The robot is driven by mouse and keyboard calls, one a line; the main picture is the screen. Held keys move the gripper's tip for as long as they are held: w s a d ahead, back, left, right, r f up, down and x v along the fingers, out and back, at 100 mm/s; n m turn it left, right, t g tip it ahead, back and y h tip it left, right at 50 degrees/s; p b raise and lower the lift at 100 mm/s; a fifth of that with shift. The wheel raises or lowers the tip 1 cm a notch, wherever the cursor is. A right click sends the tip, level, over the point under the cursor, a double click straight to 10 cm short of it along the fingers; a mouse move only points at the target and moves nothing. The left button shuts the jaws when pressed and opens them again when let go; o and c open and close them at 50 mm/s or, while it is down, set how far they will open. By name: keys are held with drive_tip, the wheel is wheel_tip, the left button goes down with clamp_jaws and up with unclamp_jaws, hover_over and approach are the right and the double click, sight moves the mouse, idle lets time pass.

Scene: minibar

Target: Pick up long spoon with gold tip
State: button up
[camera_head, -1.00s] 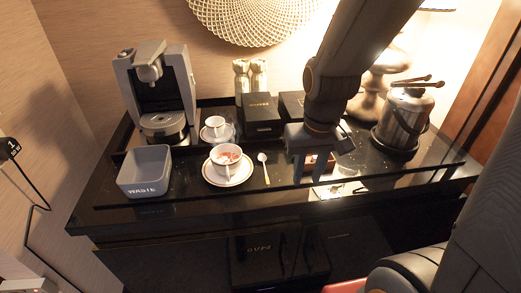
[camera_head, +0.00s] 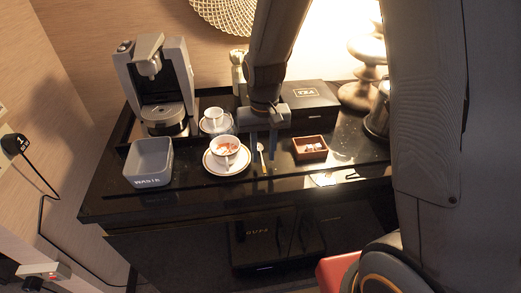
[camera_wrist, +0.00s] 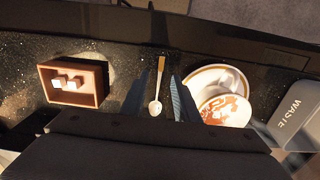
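The long spoon (camera_head: 261,158) lies flat on the black counter, just right of the cup and saucer in the head view. In the wrist view the spoon (camera_wrist: 157,88) has a pale bowl toward my gripper and a gold end pointing away. My gripper (camera_head: 262,171) points down over the spoon. Its two fingers are apart and empty, one on each side of the spoon. In the wrist view the gripper (camera_wrist: 160,88) shows the spoon between the fingers, not visibly touched. The exact height above the counter cannot be told.
A white cup (camera_head: 226,147) on a saucer (camera_head: 210,169) stands close left of the fingers. A grey waste bin (camera_head: 148,163) and coffee machine (camera_head: 155,90) stand left. The counter's front strip is clear.

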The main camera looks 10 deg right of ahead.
drive_tip(key=shift+f, duration=1.05)
clamp_jaws()
drive_tip(key=shift+r, duration=0.1)
